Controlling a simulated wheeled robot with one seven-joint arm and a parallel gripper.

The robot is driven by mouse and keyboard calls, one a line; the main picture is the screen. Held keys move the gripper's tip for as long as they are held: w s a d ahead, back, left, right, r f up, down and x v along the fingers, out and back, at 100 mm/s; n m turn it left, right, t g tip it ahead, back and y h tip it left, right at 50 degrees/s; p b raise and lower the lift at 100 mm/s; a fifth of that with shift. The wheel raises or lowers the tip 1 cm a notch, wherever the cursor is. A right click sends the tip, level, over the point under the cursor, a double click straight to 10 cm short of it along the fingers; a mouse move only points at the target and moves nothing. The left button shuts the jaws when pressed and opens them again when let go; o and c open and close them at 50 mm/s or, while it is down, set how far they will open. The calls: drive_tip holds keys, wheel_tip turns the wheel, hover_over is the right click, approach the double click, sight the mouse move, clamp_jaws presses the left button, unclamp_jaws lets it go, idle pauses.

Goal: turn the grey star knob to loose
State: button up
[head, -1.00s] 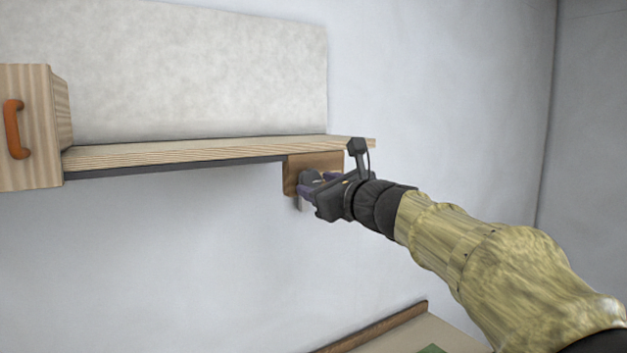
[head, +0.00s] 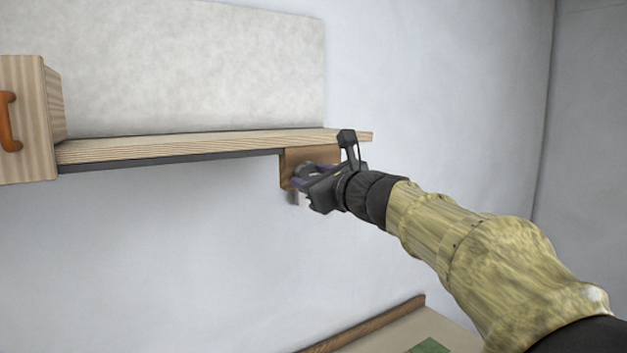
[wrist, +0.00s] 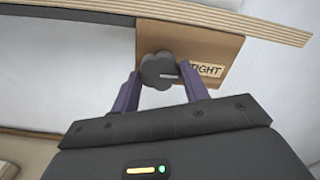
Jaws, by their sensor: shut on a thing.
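The grey star knob (wrist: 157,68) sits on the front of a brown block (wrist: 205,45) under the shelf in the wrist view. A light mark on the knob faces right, towards a label reading TIGHT (wrist: 207,70). My gripper (wrist: 160,75) has one purple finger on each side of the knob and is shut on it. In the head view, my gripper (head: 305,184) is at the brown block (head: 297,160) below the shelf's right end. It hides the knob there.
The wooden shelf (head: 210,146) runs just above my gripper. A drawer box with an orange handle (head: 8,122) is at its left end. Below right is a surface with a wooden edge (head: 365,325) and a green patch (head: 430,346). The wall below the shelf is clear.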

drive_tip(key=n+b, duration=0.3)
drive_tip(key=n, duration=0.1)
drive_tip(key=shift+d+f+b, duration=0.1)
drive_tip(key=shift+f+b, duration=0.1)
drive_tip(key=shift+b, duration=0.15)
drive_tip(key=n+b, duration=0.4)
drive_tip(key=n, duration=0.2)
drive_tip(key=shift+n, duration=0.3)
drive_tip(key=n+b, duration=0.2)
drive_tip(key=n, duration=0.1)
drive_tip(key=shift+n, duration=0.3)
drive_tip(key=shift+r+n+b, duration=0.15)
drive_tip(key=shift+n+b, duration=0.8)
drive_tip(key=shift+n, duration=0.65)
drive_tip(key=o, duration=0.6)
drive_tip(key=shift+w, duration=0.1)
